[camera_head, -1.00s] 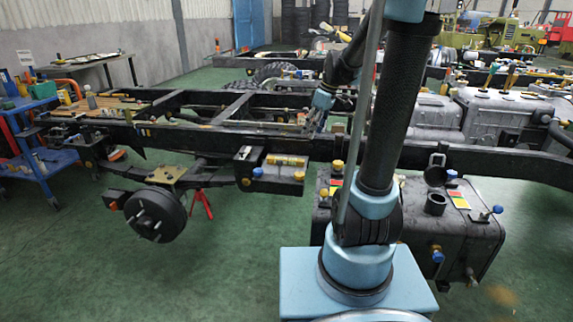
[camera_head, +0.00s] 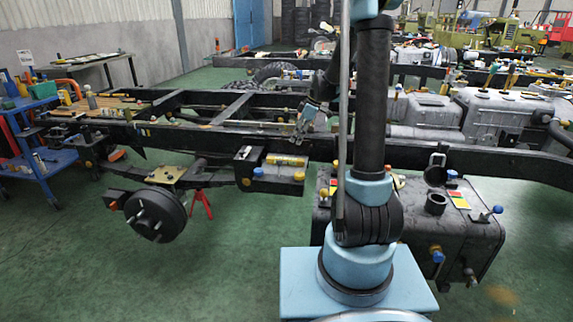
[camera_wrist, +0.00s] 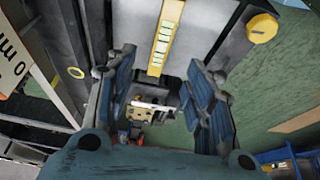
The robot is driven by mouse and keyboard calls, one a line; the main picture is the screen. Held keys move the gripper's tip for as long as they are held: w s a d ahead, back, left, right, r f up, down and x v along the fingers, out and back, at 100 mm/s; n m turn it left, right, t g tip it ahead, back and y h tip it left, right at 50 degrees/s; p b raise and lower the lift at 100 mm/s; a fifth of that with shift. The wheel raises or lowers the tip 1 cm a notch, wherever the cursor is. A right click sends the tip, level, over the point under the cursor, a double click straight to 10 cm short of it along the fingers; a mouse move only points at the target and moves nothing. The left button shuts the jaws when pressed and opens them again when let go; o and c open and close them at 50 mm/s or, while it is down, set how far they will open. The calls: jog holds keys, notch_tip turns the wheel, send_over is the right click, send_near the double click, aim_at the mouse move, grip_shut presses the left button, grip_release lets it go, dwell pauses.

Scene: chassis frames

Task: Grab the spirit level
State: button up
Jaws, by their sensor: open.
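A short yellow bar with a pale marked strip, which looks like the spirit level (camera_head: 286,160), lies on a dark box-like bracket on the near side of the chassis frame. In the wrist view the yellow bar (camera_wrist: 165,38) is at the top centre, beyond the fingertips. My gripper (camera_wrist: 160,72) is open, with its two blue fingers apart and nothing between them. In the head view my gripper (camera_head: 300,130) is small and dark, above the chassis rail and slightly right of the bar; the arm partly hides this area.
The black chassis rail (camera_head: 400,155) runs across the view. A yellow cap (camera_wrist: 262,28) sits right of the bar in the wrist view. A dark tank (camera_head: 410,230) is below the rail. A blue cart (camera_head: 45,160) stands left. Green floor is open in front.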

send_over(285, 158)
jog(key=d, duration=0.3)
jog(key=f, duration=0.6)
jog(key=shift+s+d+f, duration=0.1)
jog(key=shift+s, duration=0.25)
jog(key=shift+a+x, duration=0.1)
jog(key=shift+x, duration=1.25)
jog(key=shift+a+x, duration=0.15)
jog(key=shift+x, duration=1.2)
jog(key=shift+s, duration=0.1)
grip_shut()
